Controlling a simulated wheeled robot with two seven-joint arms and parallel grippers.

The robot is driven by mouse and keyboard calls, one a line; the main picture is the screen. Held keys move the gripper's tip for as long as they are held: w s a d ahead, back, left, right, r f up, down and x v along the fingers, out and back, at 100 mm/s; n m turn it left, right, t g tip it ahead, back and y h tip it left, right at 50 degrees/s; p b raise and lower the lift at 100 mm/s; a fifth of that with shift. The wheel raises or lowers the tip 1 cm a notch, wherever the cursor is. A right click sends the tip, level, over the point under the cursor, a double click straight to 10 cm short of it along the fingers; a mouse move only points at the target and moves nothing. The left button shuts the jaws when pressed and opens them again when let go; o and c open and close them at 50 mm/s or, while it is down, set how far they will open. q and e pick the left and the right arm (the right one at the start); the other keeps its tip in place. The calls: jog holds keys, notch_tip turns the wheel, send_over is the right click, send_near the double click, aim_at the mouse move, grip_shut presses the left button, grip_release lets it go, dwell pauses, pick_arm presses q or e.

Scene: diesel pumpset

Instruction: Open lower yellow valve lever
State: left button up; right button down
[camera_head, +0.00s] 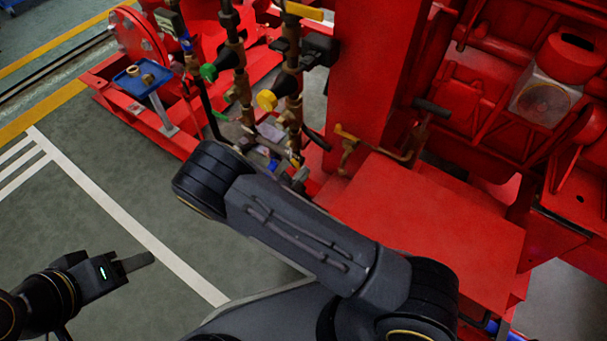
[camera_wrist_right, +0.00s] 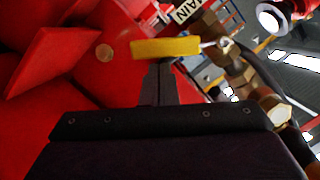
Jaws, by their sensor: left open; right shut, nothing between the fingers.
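A yellow valve lever (camera_wrist_right: 165,47) lies crosswise in the right wrist view, just beyond the tips of my right gripper (camera_wrist_right: 158,75). The gripper's fingers are together with nothing between them; whether the tips touch the lever I cannot tell. The lever joins a brass valve (camera_wrist_right: 214,28) at its right. In the head view my right arm covers most of the right gripper, and a small yellow piece (camera_head: 295,160) shows low among the pipes beside it. Another yellow lever (camera_head: 304,11) is higher up. My left gripper (camera_head: 138,264) is open and empty over the floor at lower left.
Brass pipes with a green knob (camera_head: 208,72) and a yellow knob (camera_head: 267,100) stand close by. A red column (camera_head: 365,70) and red box (camera_head: 430,225) bound the right side. A blue tray (camera_head: 141,77) stands at upper left. The floor at left is clear.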

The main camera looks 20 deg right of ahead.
jog(key=shift+w+a+f+m, duration=0.1)
jog(key=shift+f+m, duration=0.4)
dwell(0.3)
pick_arm(q)
jog(key=shift+w+a+f, duration=0.1)
jog(key=shift+w+a, duration=0.3)
jog(key=shift+w, duration=0.1)
pick_arm(e)
jog(key=w+a+f+m, duration=0.1)
jog(key=w+a+f, duration=0.2)
jog(key=f, duration=0.1)
jog(key=shift+w+f+m+t, duration=0.25)
jog(key=shift+w+m+t, duration=0.05)
jog(key=shift+w+t, duration=0.1)
dwell(0.3)
jog(key=shift+s, duration=0.1)
pick_arm(q)
jog(key=r+p, duration=0.2)
jog(key=s+d+r+p, duration=0.1)
jog(key=shift+d+r, duration=0.1)
jog(key=shift+r, duration=0.25)
pick_arm(e)
jog(key=s+a, duration=0.3)
jog(key=s, duration=0.8)
jog(key=shift+a, duration=0.3)
